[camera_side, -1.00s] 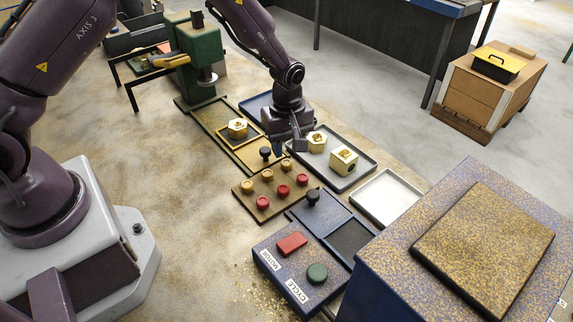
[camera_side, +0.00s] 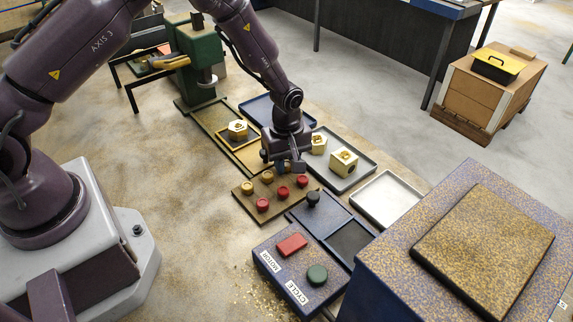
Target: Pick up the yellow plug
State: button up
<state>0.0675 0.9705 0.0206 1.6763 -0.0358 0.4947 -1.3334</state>
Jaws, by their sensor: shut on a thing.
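The plug board (camera_side: 240,194) lies in the middle of the floor area. Two yellow plugs show on it, one at the left end of the back row (camera_side: 247,187) and one beside it (camera_side: 267,177). Several red plugs (camera_side: 283,191) stand in the front row. My gripper (camera_side: 289,167) is low over the right end of the yellow row, pointing down. It is shut on the yellow plug there, which its fingers and body hide. I cannot tell whether that plug still touches the board.
A black knob (camera_side: 313,198) stands just right of the board. The control box with a red button (camera_side: 291,244) and green button (camera_side: 317,274) is in front. Brass hex parts (camera_side: 343,160) sit in a tray at right.

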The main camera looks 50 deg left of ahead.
jog(key=shift+r, duration=0.55)
notch_tip(320, 180, up, 3)
jog(key=shift+s+f, duration=0.15)
jog(key=shift+f, duration=0.05)
jog(key=s+r, duration=0.4)
jog(key=r, duration=0.1)
jog(key=shift+s+a+r, duration=0.1)
jog(key=shift+s+r, duration=0.15)
jog(key=shift+s, duration=0.05)
jog(key=s+r, duration=0.6)
jog(key=s, duration=0.3)
jog(key=shift+a+r, duration=0.25)
jog(key=shift+r, duration=0.15)
